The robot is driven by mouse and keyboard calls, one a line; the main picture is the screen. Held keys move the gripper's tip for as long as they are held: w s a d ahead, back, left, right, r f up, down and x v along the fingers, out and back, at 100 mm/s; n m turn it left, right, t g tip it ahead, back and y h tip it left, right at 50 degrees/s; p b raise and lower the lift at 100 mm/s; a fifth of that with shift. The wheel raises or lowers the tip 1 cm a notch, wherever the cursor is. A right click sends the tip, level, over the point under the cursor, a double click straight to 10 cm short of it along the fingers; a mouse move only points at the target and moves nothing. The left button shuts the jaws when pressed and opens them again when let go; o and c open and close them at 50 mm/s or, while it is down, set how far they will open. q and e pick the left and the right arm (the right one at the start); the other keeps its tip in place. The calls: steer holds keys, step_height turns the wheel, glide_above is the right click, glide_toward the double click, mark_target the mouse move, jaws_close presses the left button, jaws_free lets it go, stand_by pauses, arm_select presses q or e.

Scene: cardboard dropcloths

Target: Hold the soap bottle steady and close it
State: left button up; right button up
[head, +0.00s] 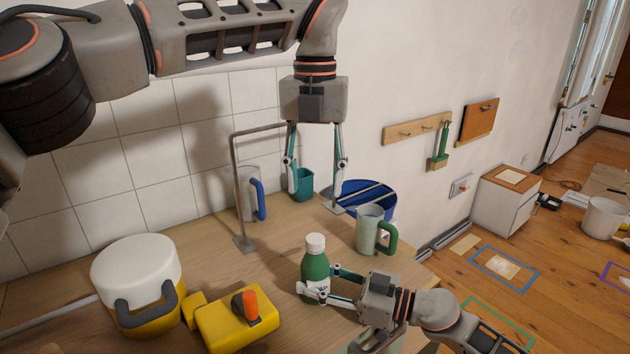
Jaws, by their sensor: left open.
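The soap bottle (316,268) is green with a white label and stands upright on the wooden worktop. A white cap (315,243) sits on its neck; I cannot tell how tightly it is closed. My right gripper (323,281) comes in low from the right, with one finger across the bottle's front and the other behind it. It appears shut on the bottle's body. My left gripper (316,198) is open and empty, pointing down, higher in the picture than the cap and apart from the bottle.
A green-handled mug (370,230) stands right of the bottle. Behind are a blue basin (375,196), a teal cup (304,186), a blue-handled mug (247,196) and a metal stand (236,180). A yellow box (225,328) and white-lidded jug (137,268) stand left.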

steer(key=o, duration=0.5)
steer(key=v, duration=1.2)
steer(key=shift+s+d, duration=0.1)
